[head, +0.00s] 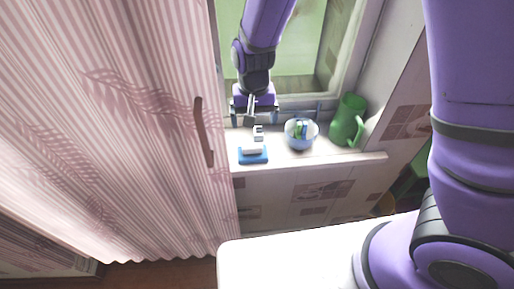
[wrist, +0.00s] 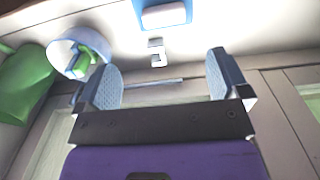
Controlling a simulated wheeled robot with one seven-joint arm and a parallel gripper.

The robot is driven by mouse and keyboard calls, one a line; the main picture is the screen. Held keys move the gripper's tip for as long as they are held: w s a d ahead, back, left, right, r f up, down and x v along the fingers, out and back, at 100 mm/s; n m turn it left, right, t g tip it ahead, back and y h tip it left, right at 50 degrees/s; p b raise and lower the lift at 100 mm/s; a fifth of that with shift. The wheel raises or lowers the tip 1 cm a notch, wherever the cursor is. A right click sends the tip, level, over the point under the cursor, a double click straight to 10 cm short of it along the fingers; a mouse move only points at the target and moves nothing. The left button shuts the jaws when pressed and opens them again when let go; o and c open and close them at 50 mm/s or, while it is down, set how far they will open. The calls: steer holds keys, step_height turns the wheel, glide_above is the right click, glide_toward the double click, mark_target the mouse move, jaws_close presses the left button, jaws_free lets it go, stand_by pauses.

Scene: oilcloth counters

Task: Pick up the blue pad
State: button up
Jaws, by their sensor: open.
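The blue pad (head: 253,159) lies on the white window ledge near its left front, with a white block on top of it. In the wrist view the pad (wrist: 137,10) shows at the top edge, partly cut off, with the white block covering its middle. My gripper (head: 255,110) is above the back of the ledge, near the window, behind the pad and apart from it. In the wrist view my gripper (wrist: 163,78) has its two fingers wide apart with nothing held between them.
A small white and grey piece (head: 258,132) stands just behind the pad. A light blue bowl (head: 300,144) holding green and blue items is to the right, then a green jug (head: 346,122). A pink striped surface (head: 150,120) with a handle borders the ledge's left.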

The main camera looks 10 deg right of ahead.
glide_above(252, 146)
steer(key=f, duration=0.5)
steer(key=shift+w+d+f, duration=0.1)
steer(key=shift+w+d, duration=0.15)
steer(key=shift+d, duration=0.15)
steer(key=shift+s+a+f, duration=0.15)
steer(key=shift+a+f, duration=0.05)
steer(key=shift+f, duration=1.15)
steer(key=shift+s+a+f, duration=0.1)
steer(key=shift+a+f, duration=0.05)
steer(key=shift+f, duration=1.2)
steer(key=c, duration=1)
